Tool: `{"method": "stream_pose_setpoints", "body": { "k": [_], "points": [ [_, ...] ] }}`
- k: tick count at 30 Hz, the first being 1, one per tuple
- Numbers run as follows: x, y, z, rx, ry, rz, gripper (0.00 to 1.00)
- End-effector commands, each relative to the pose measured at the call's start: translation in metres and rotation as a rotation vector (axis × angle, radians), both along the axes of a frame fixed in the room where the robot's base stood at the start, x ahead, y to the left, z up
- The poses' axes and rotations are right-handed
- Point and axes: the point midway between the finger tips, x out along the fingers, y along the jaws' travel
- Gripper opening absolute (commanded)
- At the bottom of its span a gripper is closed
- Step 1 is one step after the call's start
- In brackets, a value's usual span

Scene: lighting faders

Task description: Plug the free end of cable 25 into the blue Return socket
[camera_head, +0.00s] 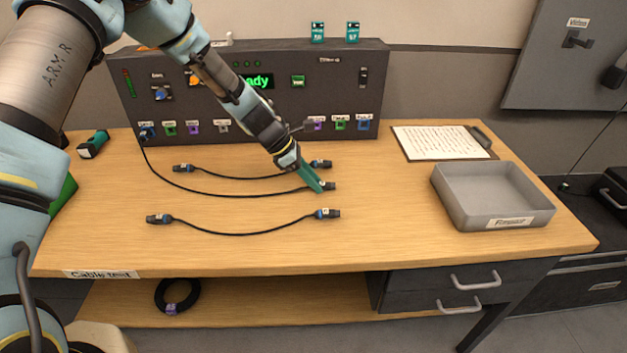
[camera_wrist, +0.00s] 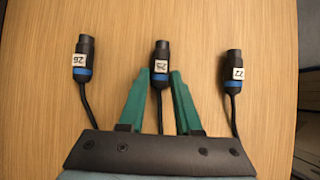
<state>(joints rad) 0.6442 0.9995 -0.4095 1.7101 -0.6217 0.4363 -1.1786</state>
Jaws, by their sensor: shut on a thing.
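The free end plug (camera_wrist: 161,62) of the middle cable is black with a blue band and a white label that seems to read 25. My gripper (camera_wrist: 159,76) is shut around its rear, just behind the label; in the head view my gripper (camera_head: 318,188) is low over the table. The plug's black tip (camera_head: 331,187) points right. The cable (camera_head: 225,195) runs left and up to a blue socket (camera_head: 147,133) at the panel's left. Another blue socket (camera_head: 365,126) sits at the panel's right end, with nothing in it; its label is too small to read surely.
Two loose cables lie on either side, with plugs (camera_wrist: 83,58) and (camera_wrist: 234,70) near my fingers. Green (camera_head: 340,125) and purple (camera_head: 316,126) sockets neighbour the right blue one. A grey tray (camera_head: 447,200) and clipboard (camera_head: 440,143) stand right.

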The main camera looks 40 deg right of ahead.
Motion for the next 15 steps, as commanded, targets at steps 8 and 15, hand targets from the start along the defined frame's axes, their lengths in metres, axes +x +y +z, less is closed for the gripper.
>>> {"method": "stream_pose_setpoints", "body": {
  "k": [8,15],
  "points": [
    [0.0,0.0,0.016,0.0,0.0,0.0,0.0],
    [0.0,0.0,0.034,0.0,0.0,0.0,0.0]
  ]
}}
